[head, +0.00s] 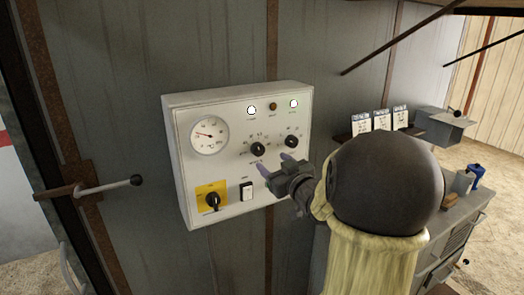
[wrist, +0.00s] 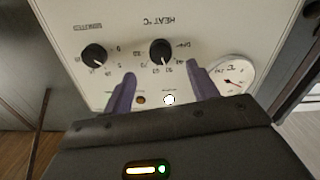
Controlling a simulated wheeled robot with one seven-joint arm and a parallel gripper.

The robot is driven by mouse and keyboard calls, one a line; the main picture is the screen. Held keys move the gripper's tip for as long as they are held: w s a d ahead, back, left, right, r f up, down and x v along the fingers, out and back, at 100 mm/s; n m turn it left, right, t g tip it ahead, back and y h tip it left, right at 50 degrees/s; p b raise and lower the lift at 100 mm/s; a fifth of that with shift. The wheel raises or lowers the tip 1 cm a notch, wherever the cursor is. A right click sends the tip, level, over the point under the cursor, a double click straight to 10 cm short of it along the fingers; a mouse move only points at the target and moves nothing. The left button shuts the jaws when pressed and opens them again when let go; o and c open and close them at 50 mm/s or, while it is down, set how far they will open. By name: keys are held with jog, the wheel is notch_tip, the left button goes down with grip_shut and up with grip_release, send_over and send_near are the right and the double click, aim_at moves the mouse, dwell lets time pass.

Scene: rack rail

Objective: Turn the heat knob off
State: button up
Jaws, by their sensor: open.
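The heat knob (head: 257,149) is a round black knob with a pointer and a printed scale, on a white control panel (head: 215,175). In the wrist view, where the panel is upside down, the heat knob (wrist: 160,51) lies by the "HEAT °C" label, just beyond the fingertips and between their lines. My gripper (head: 275,163) is open and empty, with purple fingers; in the head view it is below and right of the heat knob. In the wrist view my gripper (wrist: 161,76) shows both fingers apart. Contact with the panel cannot be told.
The minutes knob (head: 291,142) sits right of the heat knob. A dial gauge (head: 209,136), a yellow-backed rotary switch (head: 212,198), a rocker switch (head: 247,191) and several lamps share the panel. A lever handle (head: 135,180) sticks out at left; a bench stands at right.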

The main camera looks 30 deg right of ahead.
aim_at(260, 152)
jog(key=w+p, duration=0.2)
jog(key=w, duration=0.5)
jog(key=shift+w+a, duration=0.15)
jog(key=shift+w, duration=0.05)
jog(key=c, duration=1)
